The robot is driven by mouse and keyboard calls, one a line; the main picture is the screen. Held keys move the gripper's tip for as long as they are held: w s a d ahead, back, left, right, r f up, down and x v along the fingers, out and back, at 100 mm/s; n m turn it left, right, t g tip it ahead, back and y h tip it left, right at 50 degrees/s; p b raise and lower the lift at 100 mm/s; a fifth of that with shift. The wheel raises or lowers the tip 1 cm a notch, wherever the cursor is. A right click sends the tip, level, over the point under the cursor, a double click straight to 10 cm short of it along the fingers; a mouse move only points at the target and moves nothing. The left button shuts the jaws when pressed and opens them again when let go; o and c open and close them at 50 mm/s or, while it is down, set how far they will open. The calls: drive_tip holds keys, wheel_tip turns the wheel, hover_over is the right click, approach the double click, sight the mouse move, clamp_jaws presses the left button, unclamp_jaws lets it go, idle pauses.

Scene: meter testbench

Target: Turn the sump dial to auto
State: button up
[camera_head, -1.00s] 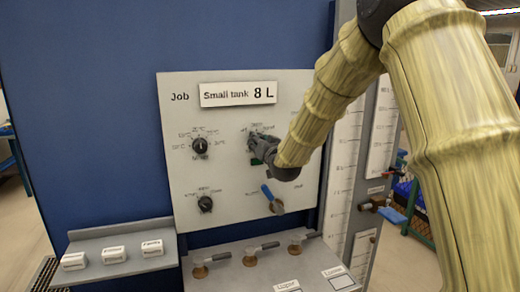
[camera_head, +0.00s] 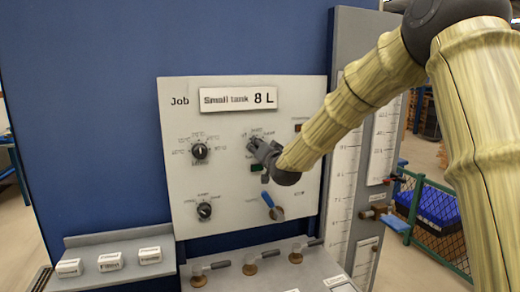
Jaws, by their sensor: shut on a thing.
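On the pale panel (camera_head: 230,190), my gripper (camera_head: 256,146) is at the upper middle position, shut on the dial there. Its fingers hide that dial, so I cannot see its pointer. Small labels stand above and beside it, but they are too blurred to read surely. I take this for the sump dial from its place under my gripper; its name is not legible. A green patch (camera_head: 256,168) shows just under the fingers. A black dial (camera_head: 199,151) with temperature marks is at the upper left. Another black dial (camera_head: 204,210) is at the lower left. Both are apart from my gripper.
A blue-handled lever (camera_head: 268,199) is close below my gripper. A "Small tank 8 L" sign (camera_head: 238,98) is above. Several grey-handled valves (camera_head: 250,265) stand on the ledge below. A shelf with white labelled blocks (camera_head: 110,261) is at left. A gauge column (camera_head: 345,185) is at right.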

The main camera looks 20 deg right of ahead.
drive_tip(key=o, duration=1)
drive_tip(key=shift+s, duration=0.1)
drive_tip(key=s, duration=1.1)
drive_tip(key=shift+s+d, duration=0.25)
drive_tip(key=shift+s, duration=0.15)
drive_tip(key=shift+f, duration=0.1)
